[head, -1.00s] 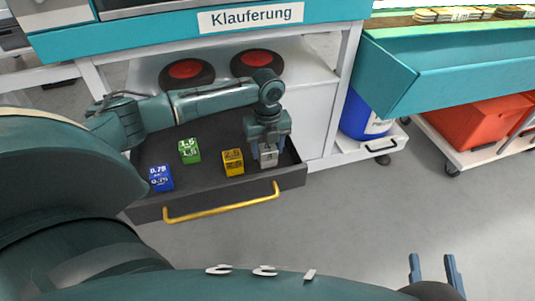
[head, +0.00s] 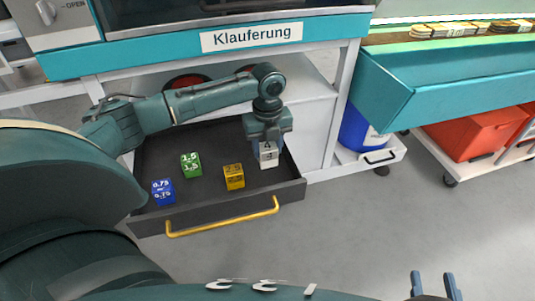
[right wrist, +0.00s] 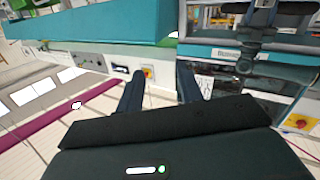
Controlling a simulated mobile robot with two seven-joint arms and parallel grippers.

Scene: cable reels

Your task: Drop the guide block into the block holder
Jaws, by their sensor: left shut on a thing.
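My left gripper (head: 267,141) is shut on a pale grey block marked 4 (head: 268,155). It holds the block upright over the right part of the open dark drawer (head: 220,205); the fingers cover its upper sides. A yellow block (head: 234,176), a green block marked 1.5 (head: 190,165) and a blue block marked 0.75 (head: 163,191) sit in the drawer to its left. I cannot make out a block holder. My right gripper (head: 433,286) is open and empty at the lower right; its spread fingers also show in the right wrist view (right wrist: 158,88).
The drawer has a yellow handle (head: 222,218). Above it is a teal counter edge labelled Klauferung (head: 252,36). A teal trough (head: 440,85), a blue bucket (head: 360,130) and a red crate (head: 475,135) stand to the right. The floor in front is clear.

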